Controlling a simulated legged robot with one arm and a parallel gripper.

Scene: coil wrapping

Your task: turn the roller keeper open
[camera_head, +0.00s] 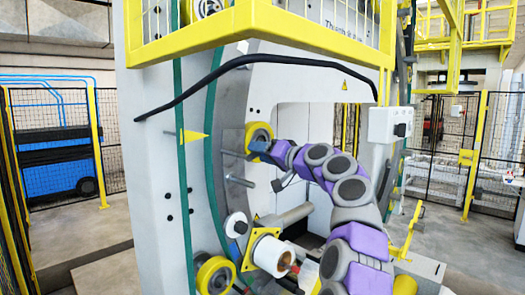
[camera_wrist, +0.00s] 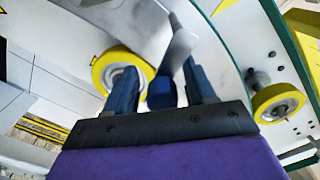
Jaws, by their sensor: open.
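My gripper (camera_head: 256,147) is at the machine's upper yellow-rimmed roller (camera_head: 260,129), overlapping its lower part. In the wrist view its two blue fingers (camera_wrist: 160,70) are apart, with the yellow roller (camera_wrist: 121,66) just behind the left finger. A flat grey metal piece (camera_wrist: 180,48), which looks like the roller keeper, reaches down between the fingertips, closer to the right one. I cannot tell whether it touches either finger. A small dark blue block (camera_wrist: 162,93) shows lower between the fingers; what it belongs to is unclear. In the head view my gripper and wrist hide the keeper's details.
A second yellow roller (camera_wrist: 278,103) is to the right in the wrist view. A grey pin (camera_head: 240,181) sticks out below my gripper. A white roll (camera_head: 270,254) on a yellow mount (camera_head: 250,238) is lower down. A yellow railing (camera_head: 262,22) crosses above, with a black cable (camera_head: 215,72).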

